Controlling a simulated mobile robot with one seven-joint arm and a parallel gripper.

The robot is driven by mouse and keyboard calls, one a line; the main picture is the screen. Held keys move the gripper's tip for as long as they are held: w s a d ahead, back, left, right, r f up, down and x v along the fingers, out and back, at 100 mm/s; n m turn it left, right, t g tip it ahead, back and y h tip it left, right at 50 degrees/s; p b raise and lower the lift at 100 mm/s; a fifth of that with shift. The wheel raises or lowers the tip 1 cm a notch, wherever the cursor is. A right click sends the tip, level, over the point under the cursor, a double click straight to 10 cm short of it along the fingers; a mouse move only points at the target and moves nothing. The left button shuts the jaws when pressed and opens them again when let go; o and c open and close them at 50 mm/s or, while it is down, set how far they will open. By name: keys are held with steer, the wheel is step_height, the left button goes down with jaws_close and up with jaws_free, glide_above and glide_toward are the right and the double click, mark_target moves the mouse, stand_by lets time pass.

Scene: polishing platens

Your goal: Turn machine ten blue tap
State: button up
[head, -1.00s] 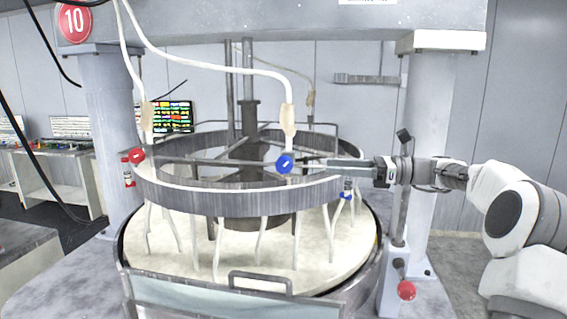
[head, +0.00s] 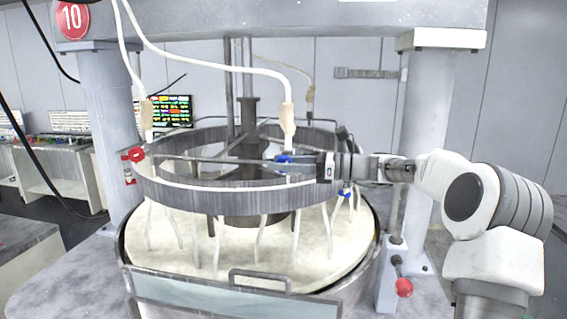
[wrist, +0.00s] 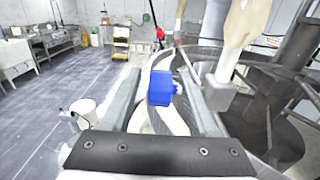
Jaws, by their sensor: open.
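The blue tap (head: 284,158) is on the ring of the machine under the red sign marked 10 (head: 72,17), below a white hose. In the wrist view, the blue tap handle (wrist: 161,88) shows between the two fingers, with a gap on either side. My gripper (head: 276,164) is open and reaches in from the right at the tap's height. One finger crosses in front of the tap in the head view and hides its middle. The open fingers (wrist: 163,80) also show in the wrist view.
A red tap (head: 137,155) is at the ring's left, and another blue fitting (head: 346,192) hangs at its right. White hoses (head: 210,68) run down to the ring. A red-knobbed lever (head: 404,287) stands front right. Pillars (head: 112,130) flank the machine.

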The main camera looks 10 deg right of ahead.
jaws_close()
steer(key=shift+f+t+y+b, duration=0.3)
steer(key=shift+y+b, duration=0.4)
steer(key=shift+y, duration=0.4)
steer(key=shift+d+t+y+b, duration=0.1)
steer(key=shift+t+y+b, duration=0.35)
steer(key=shift+y, duration=0.45)
steer(key=shift+r+y, duration=0.25)
steer(key=shift+y, duration=0.25)
jaws_free()
steer(key=shift+t, duration=0.25)
steer(key=b+v, duration=0.3)
steer(key=v, duration=1.4)
steer(key=shift+d, duration=0.25)
